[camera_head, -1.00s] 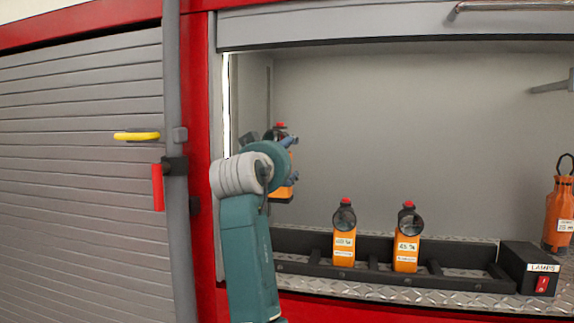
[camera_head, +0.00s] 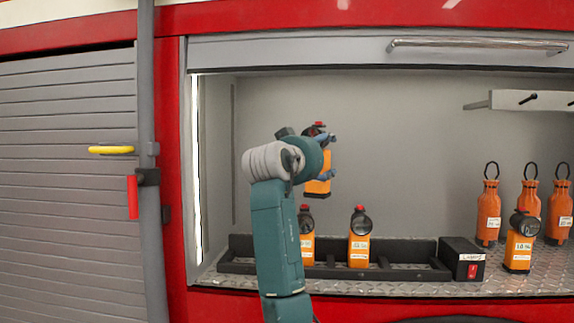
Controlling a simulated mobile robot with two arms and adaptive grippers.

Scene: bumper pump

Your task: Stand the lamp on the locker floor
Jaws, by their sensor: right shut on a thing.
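My right gripper (camera_head: 328,157) is shut on an orange lamp (camera_head: 318,187) with a black head and red top. It holds the lamp upright in the air inside the locker, above the black rack. My arm hides part of the lamp. Two similar lamps, a left one (camera_head: 307,248) partly behind my arm and a right one (camera_head: 360,245), stand in the rack (camera_head: 405,272). Another lamp (camera_head: 519,250) stands on the locker's diamond-plate floor (camera_head: 390,288) at the right. My left gripper is not in view.
A black box (camera_head: 461,258) with a red switch sits at the rack's right end. Several orange cylinders with loop handles, one of them at the left (camera_head: 488,215), stand behind the right lamp. A raised shutter with a bar handle (camera_head: 470,45) is overhead.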

